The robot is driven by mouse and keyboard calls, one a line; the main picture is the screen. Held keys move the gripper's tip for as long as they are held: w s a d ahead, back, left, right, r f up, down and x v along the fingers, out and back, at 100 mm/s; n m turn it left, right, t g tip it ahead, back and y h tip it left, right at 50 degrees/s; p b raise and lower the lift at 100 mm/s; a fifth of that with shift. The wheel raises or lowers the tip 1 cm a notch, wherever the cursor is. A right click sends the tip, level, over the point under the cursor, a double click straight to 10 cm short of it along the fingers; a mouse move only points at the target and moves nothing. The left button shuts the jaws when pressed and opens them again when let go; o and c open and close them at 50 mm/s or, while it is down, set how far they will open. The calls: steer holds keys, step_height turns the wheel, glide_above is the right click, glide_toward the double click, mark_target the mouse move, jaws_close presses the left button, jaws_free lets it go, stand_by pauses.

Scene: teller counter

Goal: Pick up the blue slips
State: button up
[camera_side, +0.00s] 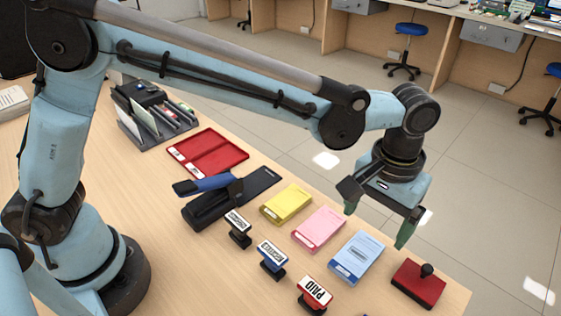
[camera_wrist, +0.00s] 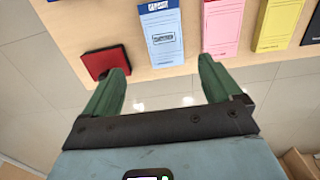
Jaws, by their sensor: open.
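The blue slips (camera_side: 357,257) are a light blue pad lying flat near the counter's front edge, between the pink pad and the red stamp pad. In the wrist view the blue slips (camera_wrist: 161,35) lie ahead of my fingers, a little above the gap between the tips. My gripper (camera_side: 378,222) hangs above the counter edge, behind the blue slips in the side view. Its green fingers are spread wide with nothing between them. It also shows in the wrist view (camera_wrist: 163,72), with the fingertips short of the pad.
A pink pad (camera_side: 319,228) and a yellow pad (camera_side: 287,203) lie in a row left of the blue slips. A red stamp pad (camera_side: 418,286) with a black knob lies to the right. Three hand stamps, including a PAID stamp (camera_side: 315,295), stand nearer the camera. A black stapler (camera_side: 211,204) is farther left.

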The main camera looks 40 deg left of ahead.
mark_target(362, 249)
step_height(362, 249, down, 4)
steer(key=shift+r, duration=0.15)
steer(key=shift+w+a+f, duration=0.1)
steer(key=shift+a+f, duration=0.1)
steer(key=shift+f, duration=1.1)
steer(key=shift+w+a+f, duration=0.1)
steer(key=shift+a+f, duration=0.1)
steer(key=shift+f, duration=1.05)
steer(key=c, duration=1.2)
steer(key=shift+r, duration=0.1)
